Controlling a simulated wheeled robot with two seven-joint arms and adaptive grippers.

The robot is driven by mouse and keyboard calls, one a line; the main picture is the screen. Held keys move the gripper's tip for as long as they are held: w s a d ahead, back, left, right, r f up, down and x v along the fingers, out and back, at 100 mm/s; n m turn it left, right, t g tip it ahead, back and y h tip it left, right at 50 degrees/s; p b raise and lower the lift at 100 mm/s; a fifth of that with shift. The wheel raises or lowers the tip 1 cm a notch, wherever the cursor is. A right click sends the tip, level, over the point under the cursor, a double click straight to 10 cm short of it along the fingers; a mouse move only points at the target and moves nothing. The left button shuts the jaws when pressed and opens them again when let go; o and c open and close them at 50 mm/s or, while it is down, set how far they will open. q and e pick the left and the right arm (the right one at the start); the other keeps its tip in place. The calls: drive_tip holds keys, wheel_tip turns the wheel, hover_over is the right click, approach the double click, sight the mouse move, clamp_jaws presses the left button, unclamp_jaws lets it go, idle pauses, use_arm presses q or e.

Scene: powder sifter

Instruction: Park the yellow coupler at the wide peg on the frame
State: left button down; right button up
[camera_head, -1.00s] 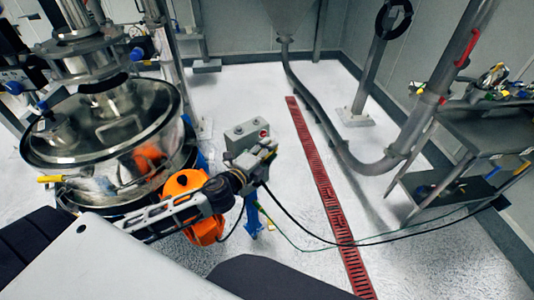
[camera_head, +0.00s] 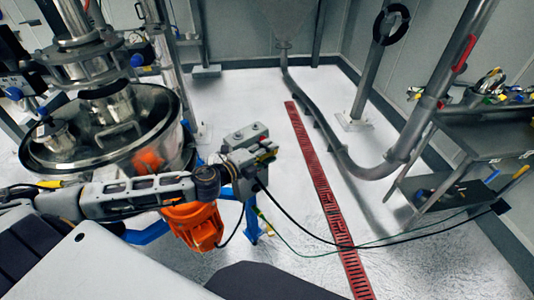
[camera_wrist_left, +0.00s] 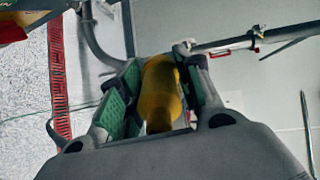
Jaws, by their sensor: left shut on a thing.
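My left gripper (camera_head: 262,158) is out over the floor, to the right of the sifter, in the head view. In the left wrist view the left gripper (camera_wrist_left: 158,100) is shut on the yellow coupler (camera_wrist_left: 160,92), which sits between its green finger pads. In the head view the coupler is mostly hidden by the gripper. I cannot pick out the wide peg or tell which part is its frame. My right gripper is not in view.
The round steel sifter (camera_head: 95,150) stands at the left, with an orange motor (camera_head: 195,222) beside my left arm. A bent pipe (camera_head: 350,165) and a steel cart (camera_head: 490,130) with small items stand at the right. Open floor with a red drain (camera_head: 318,185) lies between.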

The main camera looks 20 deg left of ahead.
use_arm(q)
drive_tip(key=shift+s+a+r+m+g+h, duration=0.2)
drive_tip(key=shift+r+m+g+h, duration=0.2)
drive_tip(key=shift+m+g+h, duration=0.35)
drive_tip(key=shift+s+a+r+m+g+h, duration=0.1)
drive_tip(key=shift+s+r+m+g+h, duration=0.1)
drive_tip(key=shift+m+g+h, duration=0.15)
drive_tip(key=shift+s+a+r+m+g+h, duration=0.1)
drive_tip(key=shift+s+a+m+g+h, duration=0.05)
drive_tip(key=shift+s+m+g+h, duration=0.3)
drive_tip(key=shift+s+a+r+m+g+h, duration=0.15)
drive_tip(key=shift+s+m+g+h, duration=0.15)
drive_tip(key=shift+m+g, duration=0.2)
drive_tip(key=shift+s+a+r+m+g+h, duration=0.1)
drive_tip(key=shift+s+a+m+g+h, duration=0.15)
drive_tip(key=shift+g, duration=0.1)
drive_tip(key=s+a+m+g+h, duration=0.1)
drive_tip(key=s+a+m+g, duration=0.3)
drive_tip(key=s+g, duration=0.3)
drive_tip(key=shift+a+r+m, duration=0.15)
drive_tip(key=shift+r+m, duration=0.2)
drive_tip(key=shift+m, duration=0.55)
drive_tip(key=shift+w+a+r+m+g, duration=0.15)
drive_tip(key=shift+a+r+m+g, duration=0.05)
drive_tip(key=shift+m+g, duration=0.4)
drive_tip(key=shift+a+m+g+y, duration=0.1)
drive_tip(key=shift+m+g+y, duration=0.2)
drive_tip(key=shift+g+y, duration=0.1)
